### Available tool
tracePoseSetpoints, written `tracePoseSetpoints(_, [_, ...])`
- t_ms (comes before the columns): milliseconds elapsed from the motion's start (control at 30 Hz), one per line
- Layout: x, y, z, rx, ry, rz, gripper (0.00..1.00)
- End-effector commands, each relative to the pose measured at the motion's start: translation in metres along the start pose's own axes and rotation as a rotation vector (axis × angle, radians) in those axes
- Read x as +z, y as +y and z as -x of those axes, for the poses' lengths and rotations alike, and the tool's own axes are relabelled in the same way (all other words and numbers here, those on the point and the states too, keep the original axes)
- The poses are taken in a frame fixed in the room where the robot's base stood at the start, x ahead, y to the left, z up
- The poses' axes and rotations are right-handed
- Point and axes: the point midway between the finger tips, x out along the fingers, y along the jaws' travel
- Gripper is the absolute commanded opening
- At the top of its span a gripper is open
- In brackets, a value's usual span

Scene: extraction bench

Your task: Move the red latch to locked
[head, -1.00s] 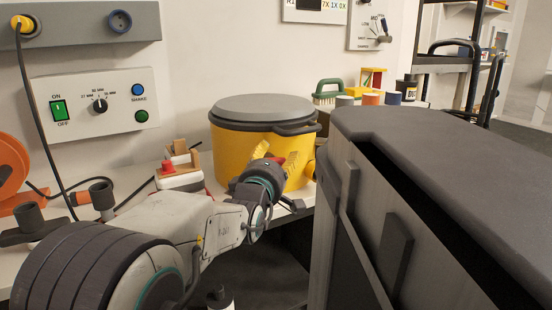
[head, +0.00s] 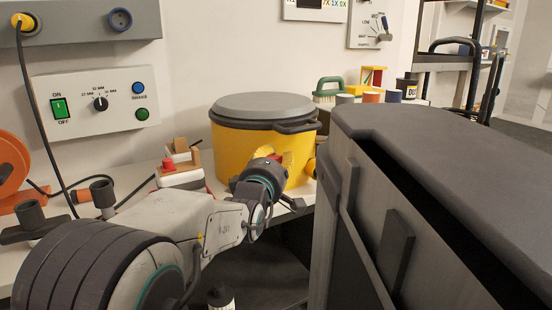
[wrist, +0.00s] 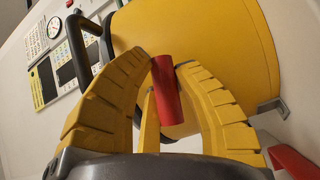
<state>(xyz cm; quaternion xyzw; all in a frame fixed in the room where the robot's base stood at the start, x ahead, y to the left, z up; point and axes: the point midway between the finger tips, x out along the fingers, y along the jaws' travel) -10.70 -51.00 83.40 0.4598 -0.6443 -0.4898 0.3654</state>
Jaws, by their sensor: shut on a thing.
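The red latch shows in the wrist view as a red cylindrical handle (wrist: 166,92) in front of the yellow drum's wall (wrist: 205,50). In the head view only a small red bit of the latch (head: 276,158) shows at the front of the yellow drum (head: 232,150), mostly hidden by my gripper. My gripper (wrist: 168,68) has its yellow ribbed fingers on both sides of the red handle, shut on it. In the head view my gripper (head: 280,160) is against the drum's front side. The drum has a grey lid (head: 262,104).
A control panel with a green switch (head: 59,108) is on the wall at left. A small box with a red knob (head: 169,165) stands left of the drum. A large grey cabinet (head: 450,170) closely bounds the right side. Several coloured items stand behind the drum.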

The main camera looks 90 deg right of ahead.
Motion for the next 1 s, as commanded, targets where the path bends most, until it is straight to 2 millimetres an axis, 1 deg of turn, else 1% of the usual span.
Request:
tracePoseSetpoints(33, [-0.0018, 0.0049, 0.0, 0.012, 0.004, -0.001, 0.0])
tracePoseSetpoints(167, [-0.0022, 0.0064, -0.0005, -0.006, -0.001, -0.023, 0.0])
tracePoseSetpoints(400, [-0.0044, 0.013, -0.0016, -0.108, -0.034, -0.137, 0.0])
tracePoseSetpoints(600, [-0.0042, 0.0089, -0.0017, -0.15, -0.051, -0.185, 0.0])
tracePoseSetpoints(900, [-0.0046, 0.0077, -0.0016, -0.151, -0.05, -0.188, 0.0])
tracePoseSetpoints(933, [-0.0047, 0.0077, -0.0016, -0.152, -0.05, -0.188, 0.31])
tracePoseSetpoints(1000, [-0.0045, 0.0074, -0.0015, -0.152, -0.051, -0.187, 0.37])
